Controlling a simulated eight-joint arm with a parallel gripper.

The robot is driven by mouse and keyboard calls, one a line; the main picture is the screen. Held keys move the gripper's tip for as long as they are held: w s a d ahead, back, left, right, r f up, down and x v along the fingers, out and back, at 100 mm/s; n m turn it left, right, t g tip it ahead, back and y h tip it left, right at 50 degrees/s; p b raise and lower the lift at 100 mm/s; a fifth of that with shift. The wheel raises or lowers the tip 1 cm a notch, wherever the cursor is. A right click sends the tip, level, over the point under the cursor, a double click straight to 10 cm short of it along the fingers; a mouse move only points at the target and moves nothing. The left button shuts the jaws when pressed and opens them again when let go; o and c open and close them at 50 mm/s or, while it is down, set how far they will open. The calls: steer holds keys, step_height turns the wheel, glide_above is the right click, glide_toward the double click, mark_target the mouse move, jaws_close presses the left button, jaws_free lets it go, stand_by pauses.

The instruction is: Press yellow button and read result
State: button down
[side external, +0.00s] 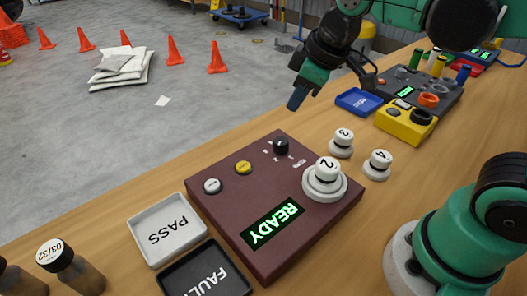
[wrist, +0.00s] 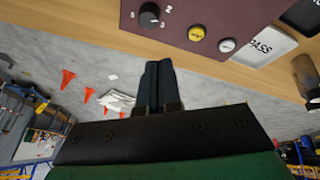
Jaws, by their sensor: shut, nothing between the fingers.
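A maroon test box (side external: 225,205) lies on the wooden table, with a yellow button (side external: 243,168), a white button (side external: 212,186) and a black knob (side external: 281,146) on top. Its display (side external: 272,224) reads READY in green. A white piece marked 2 (side external: 326,178) sits in the round holder on the box. My gripper (side external: 296,98) is shut and empty, in the air above and beyond the box's far edge, apart from it. In the wrist view the shut fingers (wrist: 158,82) point toward the box, with the yellow button (wrist: 196,33) ahead and to their right.
A white PASS tray (side external: 186,246) and a black FAULT tray (side external: 176,282) stand left of the box. White pieces marked 3 (side external: 341,144) and 4 (side external: 377,165) stand right of it. Brown bottles (side external: 80,270) are at the front left. A blue tray (side external: 359,101) and yellow block (side external: 392,124) lie behind.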

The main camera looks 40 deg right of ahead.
mark_target(244, 166)
steer(key=w+a+r+n+g, duration=0.2)
steer(key=w+a+n+g, duration=0.2)
steer(key=a+n, duration=0.3)
steer(key=w+n, duration=0.1)
steer(key=n, duration=0.4)
steer(key=shift+w+a+g, duration=0.15)
steer(key=shift+g, duration=0.25)
steer(key=shift+f, duration=0.15)
step_height(244, 166, down, 14)
steer(key=shift+r, duration=0.1)
